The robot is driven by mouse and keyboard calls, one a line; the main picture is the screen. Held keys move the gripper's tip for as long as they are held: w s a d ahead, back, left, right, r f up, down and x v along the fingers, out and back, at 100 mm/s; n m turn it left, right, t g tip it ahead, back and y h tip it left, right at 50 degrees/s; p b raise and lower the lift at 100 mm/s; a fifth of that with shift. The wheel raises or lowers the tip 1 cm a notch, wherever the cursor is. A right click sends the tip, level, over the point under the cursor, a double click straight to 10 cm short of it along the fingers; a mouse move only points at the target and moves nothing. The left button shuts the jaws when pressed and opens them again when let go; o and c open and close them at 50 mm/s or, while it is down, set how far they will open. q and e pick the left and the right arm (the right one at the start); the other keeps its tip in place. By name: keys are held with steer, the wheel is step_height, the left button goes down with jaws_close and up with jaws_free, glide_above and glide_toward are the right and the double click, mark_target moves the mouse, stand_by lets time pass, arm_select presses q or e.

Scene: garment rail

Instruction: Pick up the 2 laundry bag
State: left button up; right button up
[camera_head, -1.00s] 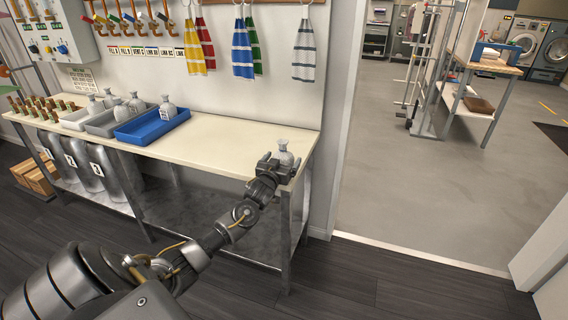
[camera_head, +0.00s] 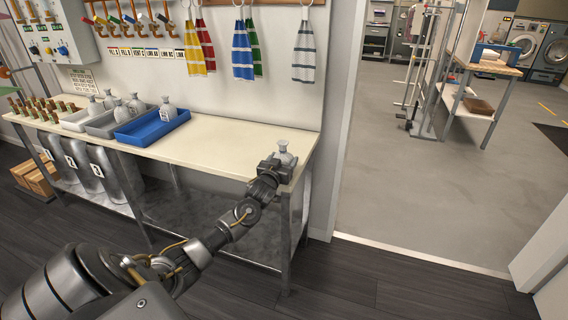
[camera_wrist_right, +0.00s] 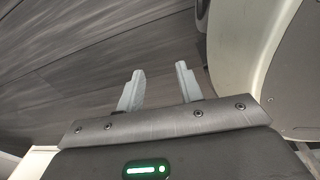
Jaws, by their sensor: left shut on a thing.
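My left gripper (camera_head: 279,164) is at the right end of the pale worktop, shut on a small grey-white bag (camera_head: 284,155) with a narrow neck. The bag stands upright; its lower part is hidden by the fingers, and no number on it can be read. Similar small bags stand in the trays on the left: one with a label in the blue tray (camera_head: 151,133), others in the grey tray (camera_head: 101,126) and white tray (camera_head: 76,120). My right gripper (camera_wrist_right: 160,68) shows in the right wrist view, fingers apart and empty above the dark floor.
The worktop (camera_head: 229,138) is clear between the blue tray and my left gripper. Large grey containers with white labels (camera_head: 92,165) stand on the shelf below. Striped towels (camera_head: 242,50) hang on the wall. A doorway with open floor (camera_head: 420,200) lies to the right.

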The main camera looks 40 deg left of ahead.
mark_target(281, 153)
arm_select(q)
steer(key=shift+r, duration=0.55)
step_height(281, 153, up, 2)
steer(key=shift+r, duration=0.25)
steer(key=s+a+r, duration=0.2)
steer(key=s+r, duration=0.7)
steer(key=s, duration=0.5)
steer(key=shift+r+p, duration=0.25)
steer(key=shift+p, duration=0.15)
arm_select(e)
steer(key=shift+a+r, duration=0.3)
steer(key=shift+a, duration=0.2)
